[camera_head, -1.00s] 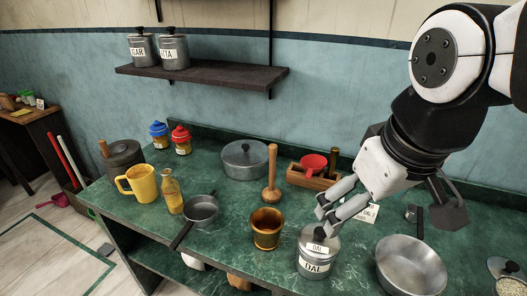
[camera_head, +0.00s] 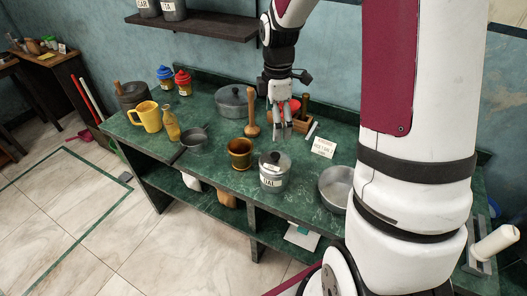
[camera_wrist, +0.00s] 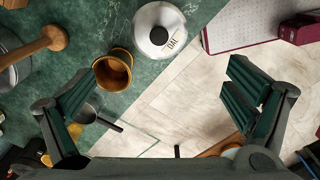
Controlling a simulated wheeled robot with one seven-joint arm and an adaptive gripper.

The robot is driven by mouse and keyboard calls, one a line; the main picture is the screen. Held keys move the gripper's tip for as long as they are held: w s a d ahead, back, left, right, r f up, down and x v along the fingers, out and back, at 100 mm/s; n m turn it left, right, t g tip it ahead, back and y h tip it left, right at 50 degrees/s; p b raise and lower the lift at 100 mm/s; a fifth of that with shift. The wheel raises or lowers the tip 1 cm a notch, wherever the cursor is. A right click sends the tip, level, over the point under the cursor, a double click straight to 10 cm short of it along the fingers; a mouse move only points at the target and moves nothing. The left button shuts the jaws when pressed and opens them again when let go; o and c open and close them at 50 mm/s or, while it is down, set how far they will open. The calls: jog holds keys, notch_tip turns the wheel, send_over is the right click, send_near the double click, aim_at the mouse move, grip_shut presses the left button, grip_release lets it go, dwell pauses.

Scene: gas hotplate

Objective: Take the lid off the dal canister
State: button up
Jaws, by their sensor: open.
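The dal canister (camera_head: 272,182) is a grey metal tin with a white "DAL" label, upright near the front edge of the green counter. Its lid (camera_head: 275,158), with a dark knob, sits on top. In the wrist view the lid (camera_wrist: 158,18) shows from above at the top edge, its black knob facing the camera. My gripper (camera_head: 283,134) hangs fingers down, above and behind the canister in the head view, apart from the lid. In the wrist view its fingers (camera_wrist: 160,100) are spread wide with nothing between them.
A brass tumbler (camera_head: 240,153) stands left of the canister and a steel pan (camera_head: 337,186) right of it.

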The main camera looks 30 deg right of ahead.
send_over(274, 155)
notch_tip(274, 155, down, 8)
jog(key=shift+s+a+r, duration=0.1)
jog(key=shift+s+a, duration=0.05)
jog(key=shift+f+p, duration=0.85)
jog(key=shift+f, duration=2.3)
jog(key=c, duration=1.7)
jog(key=shift+c, duration=0.2)
